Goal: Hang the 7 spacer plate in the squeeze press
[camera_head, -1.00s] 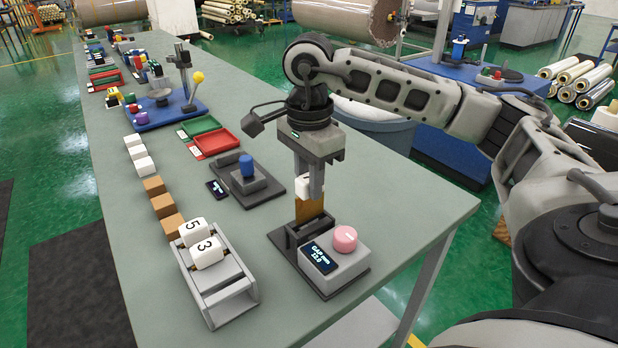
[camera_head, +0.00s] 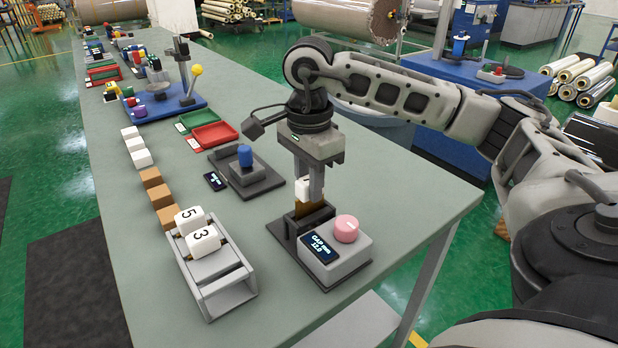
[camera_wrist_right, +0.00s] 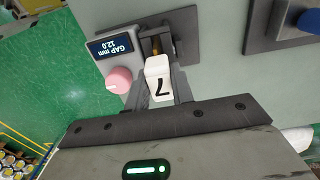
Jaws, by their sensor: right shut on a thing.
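The 7 spacer plate has a white block head (camera_wrist_right: 158,80) marked 7 and a brown plate (camera_head: 304,208) below it. My right gripper (camera_head: 311,188) is shut on the white head, and its fingers flank it in the right wrist view (camera_wrist_right: 161,92). The squeeze press (camera_head: 335,262) has a dark slotted frame, a pink knob (camera_head: 346,228) and a display (camera_head: 319,247) that seems to read GAP mm 12.0. The brown plate is upright, with its lower part down in the frame's gap and hidden. I cannot tell whether the head rests on the frame. My left gripper is out of view.
A grey rack (camera_head: 220,275) left of the press holds white-headed plates marked 5 (camera_head: 188,220) and 3 (camera_head: 203,239). A dark fixture with a blue knob (camera_head: 245,156) stands behind. Brown and white blocks line the left; red (camera_head: 213,135) and green trays lie farther back.

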